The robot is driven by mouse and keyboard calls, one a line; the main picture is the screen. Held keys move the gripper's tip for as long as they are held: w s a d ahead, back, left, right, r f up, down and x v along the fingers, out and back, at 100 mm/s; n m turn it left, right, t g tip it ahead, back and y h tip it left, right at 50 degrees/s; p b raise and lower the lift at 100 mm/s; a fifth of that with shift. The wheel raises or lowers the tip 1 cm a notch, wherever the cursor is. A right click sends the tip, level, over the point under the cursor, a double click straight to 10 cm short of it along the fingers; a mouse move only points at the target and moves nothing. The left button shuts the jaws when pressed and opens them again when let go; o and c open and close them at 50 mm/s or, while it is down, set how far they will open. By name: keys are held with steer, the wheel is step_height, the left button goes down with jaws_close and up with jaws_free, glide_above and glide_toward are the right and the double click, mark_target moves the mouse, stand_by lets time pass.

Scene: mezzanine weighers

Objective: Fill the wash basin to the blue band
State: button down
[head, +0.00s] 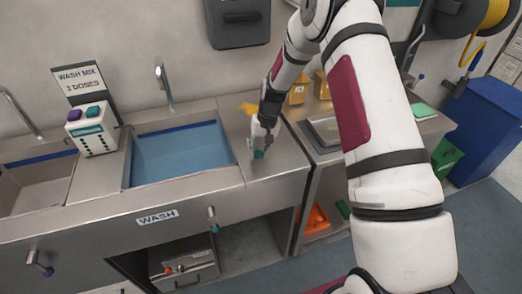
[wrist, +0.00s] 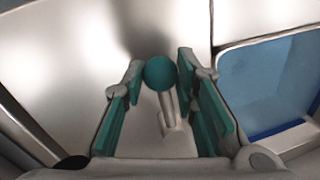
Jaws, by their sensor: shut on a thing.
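The wash basin (head: 123,178) is set in the steel counter, with a WASH label on its front. It holds blue-tinted water (head: 180,155). A darker blue band (head: 172,131) runs along its inner wall, close above the water at the back; I cannot tell the exact gap. The basin's tap (head: 163,85) stands behind it; I cannot make out a stream. My gripper (head: 259,153) is down at the counter right of the basin. In the wrist view its teal-padded fingers are on either side of a teal ball knob (wrist: 160,73) on a short grey lever, shut on it.
Another teal-tipped lever (head: 214,226) is on the counter front. A second basin (head: 38,182) is at far left. Blue and green bins stand at right.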

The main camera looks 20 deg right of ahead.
stand_by(0.4)
steer(key=c, duration=1.3)
jaws_free()
steer(key=shift+a, duration=0.1)
steer(key=shift+r, duration=0.1)
steer(key=r, duration=0.4)
steer(key=d+r, duration=0.1)
steer(key=r, duration=0.2)
steer(key=d+r, duration=0.1)
steer(key=r, duration=0.3)
steer(key=shift+s+d+r, duration=0.15)
steer(key=shift+s+r, duration=0.05)
steer(key=shift+r, duration=0.1)
